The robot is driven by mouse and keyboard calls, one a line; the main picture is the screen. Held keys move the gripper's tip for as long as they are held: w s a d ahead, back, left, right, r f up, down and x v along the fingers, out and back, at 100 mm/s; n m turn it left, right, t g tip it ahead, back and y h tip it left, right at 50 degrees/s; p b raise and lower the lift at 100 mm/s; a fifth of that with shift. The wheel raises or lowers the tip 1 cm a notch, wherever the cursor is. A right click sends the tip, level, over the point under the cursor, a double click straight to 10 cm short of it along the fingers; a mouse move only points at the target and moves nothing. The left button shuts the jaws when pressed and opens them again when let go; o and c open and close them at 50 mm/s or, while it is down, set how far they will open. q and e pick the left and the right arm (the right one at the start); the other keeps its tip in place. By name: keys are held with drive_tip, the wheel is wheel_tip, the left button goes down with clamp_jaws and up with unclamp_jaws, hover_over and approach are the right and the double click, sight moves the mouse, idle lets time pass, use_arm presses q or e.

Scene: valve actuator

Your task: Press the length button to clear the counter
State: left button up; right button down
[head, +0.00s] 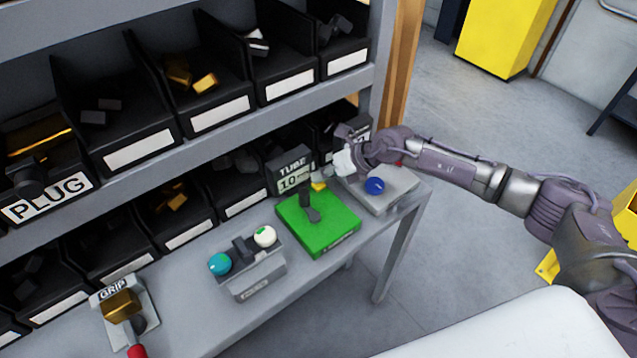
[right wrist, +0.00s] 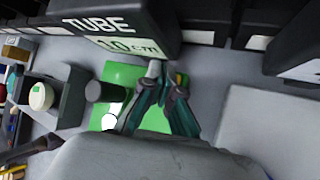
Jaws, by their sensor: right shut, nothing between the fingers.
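A dark display box (head: 293,171) reading "TUBE 10" stands on the bench behind a green plate (head: 335,235). In the right wrist view the display (right wrist: 130,42) reads "10 cm". My right gripper (head: 322,180) is shut and empty, just right of the display and above the back of the green plate. In the right wrist view its teal-edged fingertips (right wrist: 163,78) lie close together over the green plate (right wrist: 118,78), in front of the display. I cannot tell whether they touch anything. No button is clearly labelled as the length button. My left gripper is not in view.
A blue button (head: 374,186) sits on a grey box at right, beneath my right arm. Teal (head: 220,264) and white (head: 265,236) knobs are on a grey block. A GRIP stand (head: 124,309) is front left. Shelves of black bins (head: 118,125) stand behind.

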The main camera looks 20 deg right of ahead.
sight(321, 184)
drive_tip(key=shift+f, duration=0.55)
idle(0.4)
drive_tip(key=shift+r, duration=0.15)
drive_tip(key=shift+r+p, duration=0.6)
drive_tip(key=shift+r, duration=0.25)
wheel_tip(321, 184, up, 5)
drive_tip(key=p, duration=0.4)
idle(0.7)
